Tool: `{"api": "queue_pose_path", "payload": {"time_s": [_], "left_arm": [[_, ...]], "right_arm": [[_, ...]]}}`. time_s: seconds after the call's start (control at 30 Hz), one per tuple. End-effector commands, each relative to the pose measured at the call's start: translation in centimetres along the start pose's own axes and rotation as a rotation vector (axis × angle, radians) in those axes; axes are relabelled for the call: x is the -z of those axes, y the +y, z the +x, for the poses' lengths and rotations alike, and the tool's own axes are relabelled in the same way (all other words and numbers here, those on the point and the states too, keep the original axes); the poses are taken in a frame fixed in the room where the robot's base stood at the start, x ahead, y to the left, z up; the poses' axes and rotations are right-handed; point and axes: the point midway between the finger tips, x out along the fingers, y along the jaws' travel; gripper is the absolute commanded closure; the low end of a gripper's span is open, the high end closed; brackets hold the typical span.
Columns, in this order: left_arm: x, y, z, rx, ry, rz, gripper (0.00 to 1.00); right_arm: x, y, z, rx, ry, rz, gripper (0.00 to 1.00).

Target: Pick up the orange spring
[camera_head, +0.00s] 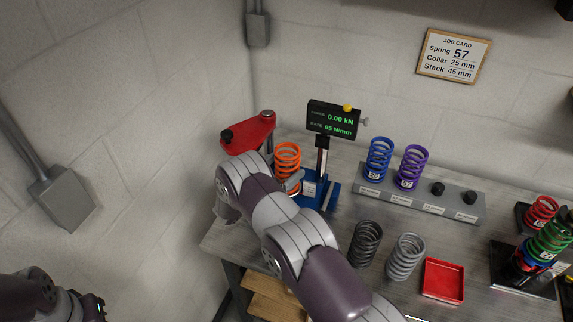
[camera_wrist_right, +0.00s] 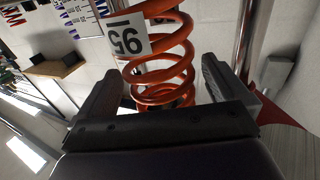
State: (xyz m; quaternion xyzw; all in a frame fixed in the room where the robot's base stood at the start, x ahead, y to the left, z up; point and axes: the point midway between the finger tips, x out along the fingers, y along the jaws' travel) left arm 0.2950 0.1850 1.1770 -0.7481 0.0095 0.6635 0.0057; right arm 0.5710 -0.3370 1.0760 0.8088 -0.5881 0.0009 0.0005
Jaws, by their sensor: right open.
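The orange spring (camera_head: 287,155) stands upright at the test machine (camera_head: 318,188), left of its post. My right gripper (camera_wrist_right: 163,88) is open, with one finger on each side of the spring's coils. I cannot tell whether either finger touches it. In the head view my right arm hides most of that gripper and the spring's lower part. Part of my left arm shows at the bottom left, and its fingers are not visible.
A red arm piece (camera_head: 248,134) is left of the spring, and a display (camera_head: 333,119) reads 0.00 kN. A grey rack (camera_head: 420,200) holds blue and purple springs. Dark and silver springs and a red tray (camera_head: 443,280) are on the bench. A wall card shows Spring 57.

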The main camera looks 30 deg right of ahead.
Motion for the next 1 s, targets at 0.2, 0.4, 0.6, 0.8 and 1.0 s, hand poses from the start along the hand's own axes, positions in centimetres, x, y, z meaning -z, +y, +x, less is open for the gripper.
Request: {"api": "queue_pose_path", "payload": {"time_s": [0.2,0.4,0.6,0.8,1.0], "left_arm": [[0.1,0.0,-0.7,0.000,-0.001,0.000,1.00],[0.0,0.0,-0.6,0.000,-0.001,0.000,1.00],[0.1,0.0,-0.7,0.000,-0.001,0.000,1.00],[0.1,0.0,-0.6,0.000,-0.001,0.000,1.00],[0.0,0.0,0.0,0.000,-0.001,0.000,1.00]], "right_arm": [[-0.1,0.0,1.6,0.000,0.000,-0.001,0.00],[-0.1,0.0,1.5,0.000,0.000,-0.001,0.26],[0.1,-0.1,1.5,0.001,0.003,0.003,0.83],[0.1,-0.1,1.5,0.001,0.003,0.003,0.83],[0.9,-0.1,1.5,0.001,0.003,0.005,0.83]]}}
